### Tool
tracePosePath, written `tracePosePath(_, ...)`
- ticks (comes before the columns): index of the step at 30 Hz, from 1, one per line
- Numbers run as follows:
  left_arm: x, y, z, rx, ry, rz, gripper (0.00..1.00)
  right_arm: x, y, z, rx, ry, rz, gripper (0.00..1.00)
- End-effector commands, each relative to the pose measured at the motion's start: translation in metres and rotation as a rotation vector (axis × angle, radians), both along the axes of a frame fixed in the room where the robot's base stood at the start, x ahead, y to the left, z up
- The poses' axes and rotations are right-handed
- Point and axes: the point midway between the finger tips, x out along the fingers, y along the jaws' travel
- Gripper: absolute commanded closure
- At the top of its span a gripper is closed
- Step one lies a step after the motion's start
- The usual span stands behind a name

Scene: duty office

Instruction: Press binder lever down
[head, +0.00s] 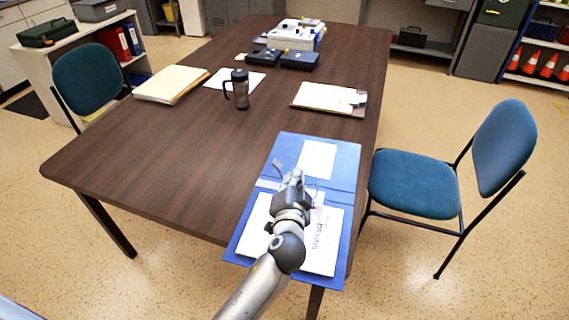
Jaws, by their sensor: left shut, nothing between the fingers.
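A blue binder (345,170) lies open at the front right corner of the dark table. White printed paper (322,245) lies on its near half and a white sheet (317,159) on its far half. My left gripper (297,176) is over the middle of the binder, near its spine, shut and empty. A small grey metal piece (277,165), perhaps the lever, shows just left of the fingers. The gripper hides most of the ring mechanism, and I cannot tell whether the fingers touch it. My right gripper is not in view.
The dark table (150,165) is clear left of the binder. A dark mug (240,88), a clipboard (325,97) and a paper stack (172,84) stand or lie farther back. A blue chair (415,184) stands close to the table's right side.

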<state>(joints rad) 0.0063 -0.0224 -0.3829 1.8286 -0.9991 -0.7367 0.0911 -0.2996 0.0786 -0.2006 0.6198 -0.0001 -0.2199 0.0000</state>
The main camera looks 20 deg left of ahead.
Motion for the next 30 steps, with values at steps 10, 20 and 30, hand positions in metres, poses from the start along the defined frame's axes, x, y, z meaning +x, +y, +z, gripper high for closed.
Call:
tracePosePath(10,0.053,0.013,-0.007,0.001,0.000,0.001,1.00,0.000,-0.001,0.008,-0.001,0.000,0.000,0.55)
tracePosePath(20,0.086,0.031,-0.023,0.004,0.005,0.004,1.00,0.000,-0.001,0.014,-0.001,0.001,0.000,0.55)
tracePosePath(30,0.086,0.050,-0.041,0.000,0.001,0.001,1.00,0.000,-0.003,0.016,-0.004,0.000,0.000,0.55)
